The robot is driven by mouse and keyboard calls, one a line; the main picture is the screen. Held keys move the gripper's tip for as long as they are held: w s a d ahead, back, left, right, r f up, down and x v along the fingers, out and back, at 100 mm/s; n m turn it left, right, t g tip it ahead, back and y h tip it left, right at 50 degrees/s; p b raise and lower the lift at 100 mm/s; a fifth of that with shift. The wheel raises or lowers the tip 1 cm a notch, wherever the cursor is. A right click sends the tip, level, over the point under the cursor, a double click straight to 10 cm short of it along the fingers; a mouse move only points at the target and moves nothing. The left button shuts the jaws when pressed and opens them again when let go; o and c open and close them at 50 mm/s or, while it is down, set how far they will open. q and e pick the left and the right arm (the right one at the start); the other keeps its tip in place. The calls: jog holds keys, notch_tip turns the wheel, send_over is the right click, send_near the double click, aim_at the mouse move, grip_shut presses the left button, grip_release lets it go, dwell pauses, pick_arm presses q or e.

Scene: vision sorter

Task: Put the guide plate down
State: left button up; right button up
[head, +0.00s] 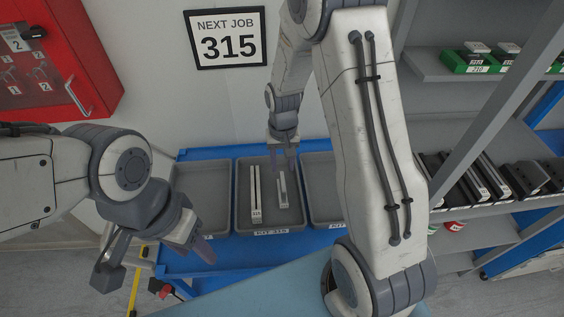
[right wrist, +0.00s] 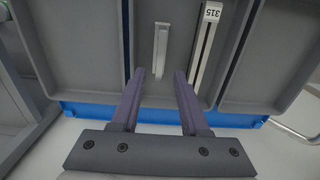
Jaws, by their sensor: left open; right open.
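Two pale bars lie in the middle grey tray (head: 240,208), whose front label appears to read KIT 315. The longer one (head: 256,192) has a slot along it and a 315 tag; the shorter one (head: 282,188) lies to its right. I cannot tell for sure which is the guide plate. My right gripper (head: 283,166) is open and empty over the tray. In the right wrist view its fingertips (right wrist: 159,73) are apart, with the shorter bar (right wrist: 161,48) just beyond them, untouched. My left gripper (head: 200,248) is open and empty, left of the trays.
Grey trays stand on either side, left (head: 205,185) and right (head: 322,190), on a blue cart (head: 190,265). A sign (head: 225,38) reads NEXT JOB 315. A red cabinet (head: 60,60) hangs at left. Shelves (head: 460,90) with several dark and green parts stand at right.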

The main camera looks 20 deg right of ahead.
jog(key=shift+r, duration=0.85)
jog(key=s+a+r+n, duration=0.3)
jog(key=s+a+r, duration=0.1)
jog(key=a+r, duration=0.25)
jog(key=s+a+r+n, duration=0.3)
jog(key=s+a, duration=0.1)
jog(key=s, duration=0.5)
jog(key=s+a+r+n+y, duration=0.1)
jog(key=s+a+r+n, duration=0.3)
jog(key=s, duration=0.6)
jog(key=shift+s+a+r, duration=0.25)
jog(key=shift+f, duration=0.1)
notch_tip(320, 180, down, 4)
jog(key=b, duration=0.4)
